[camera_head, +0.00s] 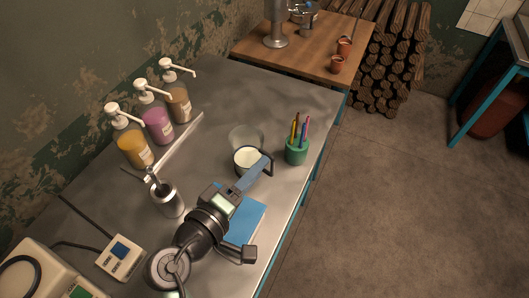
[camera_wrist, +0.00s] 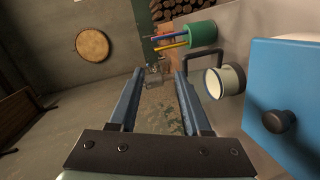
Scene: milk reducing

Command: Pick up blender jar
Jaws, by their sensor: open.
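The blender jar (camera_head: 245,161), a round vessel with pale contents and a dark handle, stands on the metal table. It also shows in the wrist view (camera_wrist: 229,80), right of my fingers, with its handle (camera_wrist: 203,55) towards them. My gripper (camera_head: 263,163) is beside the jar on its handle side in the head view. In the wrist view my gripper (camera_wrist: 159,74) is open with nothing held between the fingers. The handle lies outside the right finger there; I cannot tell whether they touch. My gripper partly covers the jar's near side in the head view.
A blue box (camera_wrist: 285,75) with a black knob is close to the jar. A green pen cup (camera_head: 296,151) stands right of the jar, a clear glass vessel (camera_head: 246,136) behind it. A steel canister (camera_head: 167,199) and pump bottles (camera_head: 133,147) are left. The table's far end is clear.

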